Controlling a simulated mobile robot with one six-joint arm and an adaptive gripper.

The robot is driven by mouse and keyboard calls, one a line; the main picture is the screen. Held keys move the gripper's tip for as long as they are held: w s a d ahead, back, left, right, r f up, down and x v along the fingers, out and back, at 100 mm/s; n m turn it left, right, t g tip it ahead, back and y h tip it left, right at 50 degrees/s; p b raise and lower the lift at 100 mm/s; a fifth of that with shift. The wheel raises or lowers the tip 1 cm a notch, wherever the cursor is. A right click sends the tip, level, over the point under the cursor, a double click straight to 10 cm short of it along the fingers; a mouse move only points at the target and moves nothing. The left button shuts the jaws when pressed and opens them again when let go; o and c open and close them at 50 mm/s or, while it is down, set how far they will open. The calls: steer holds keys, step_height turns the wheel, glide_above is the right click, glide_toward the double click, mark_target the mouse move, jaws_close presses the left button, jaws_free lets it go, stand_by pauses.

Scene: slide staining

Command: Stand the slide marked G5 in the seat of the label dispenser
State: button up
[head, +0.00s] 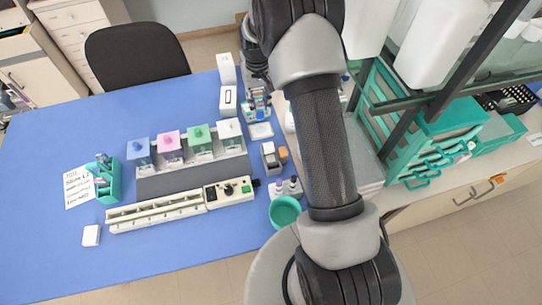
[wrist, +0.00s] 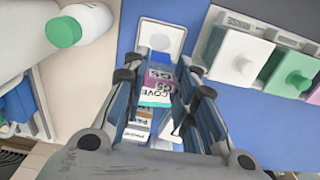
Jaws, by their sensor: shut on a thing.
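My gripper (wrist: 158,108) is shut on a slide (wrist: 161,84) whose pink label reads G5. In the wrist view the slide lies between the two fingers; its lower part is hard to make out against printed items behind it. In the head view my gripper (head: 257,101) is over the right part of the blue table, partly hidden by my arm. A small grey-and-white device with an orange part (head: 270,157) stands nearer than my gripper; it may be the label dispenser, but its seat is too small to make out.
A white-framed plate (head: 261,130) lies between my gripper and that device. Staining jars (head: 200,137) stand left, behind a long white rack (head: 155,211). White boxes (head: 228,100) stand beside my gripper. A teal cup (head: 285,212) is near the table's edge.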

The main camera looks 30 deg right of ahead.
steer(key=r+p, duration=0.1)
steer(key=p, duration=0.2)
glide_above(274, 158)
steer(key=s+a, duration=0.2)
steer(key=s, duration=0.1)
steer(key=shift+d+f+b, duration=0.15)
steer(key=shift+f+b, duration=2.4)
steer(key=shift+f, duration=0.9)
steer(key=shift+s+f, duration=0.1)
steer(key=shift+f, duration=0.2)
steer(key=o, duration=1.1)
steer(key=shift+o, duration=0.2)
steer(key=shift+r, duration=0.1)
step_height(274, 158, up, 12)
